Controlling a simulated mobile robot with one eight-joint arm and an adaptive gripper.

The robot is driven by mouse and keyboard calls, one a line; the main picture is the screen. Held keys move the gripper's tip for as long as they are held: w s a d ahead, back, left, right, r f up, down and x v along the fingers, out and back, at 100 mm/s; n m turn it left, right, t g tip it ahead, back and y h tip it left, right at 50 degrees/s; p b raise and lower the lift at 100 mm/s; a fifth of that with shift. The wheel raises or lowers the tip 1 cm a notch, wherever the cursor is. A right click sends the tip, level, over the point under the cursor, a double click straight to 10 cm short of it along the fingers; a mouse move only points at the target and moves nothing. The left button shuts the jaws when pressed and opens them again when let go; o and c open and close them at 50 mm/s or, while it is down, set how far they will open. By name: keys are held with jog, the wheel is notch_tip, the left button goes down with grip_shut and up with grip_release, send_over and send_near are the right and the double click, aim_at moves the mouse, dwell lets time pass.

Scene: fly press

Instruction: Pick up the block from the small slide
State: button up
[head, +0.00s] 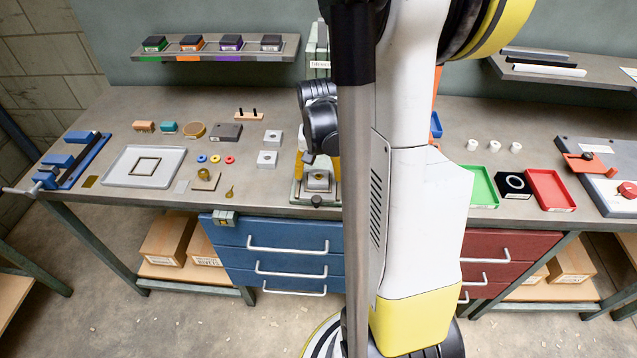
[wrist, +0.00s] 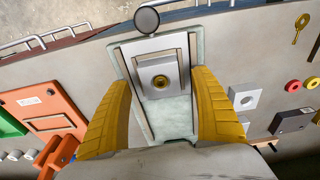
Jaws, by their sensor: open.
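The block (wrist: 172,70) is a grey square piece with a round brass-coloured centre. It sits on the small slide (wrist: 172,112), a pale plate with side rails and a round dark knob at its front end. In the head view the block (head: 318,180) is on the slide (head: 300,190) at the bench's front edge, partly hidden by my arm. My gripper (wrist: 163,80) is open, with one yellow finger on each side of the slide and block. It points down over them in the head view (head: 319,165). Whether the fingers touch anything I cannot tell.
Two similar grey blocks (head: 267,159) stand left of the slide, near coloured rings and a brass key (head: 229,192). An orange plate (wrist: 48,108) lies on the other side. A grey tray (head: 120,168) is farther left; green and red trays (head: 550,190) are at right.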

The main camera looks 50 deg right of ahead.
jog(key=shift+w+d+f, duration=0.1)
jog(key=shift+w+f, duration=0.05)
jog(key=shift+f, duration=0.7)
jog(key=shift+r, duration=0.1)
jog(key=shift+c, duration=0.5)
jog(key=c, duration=1.3)
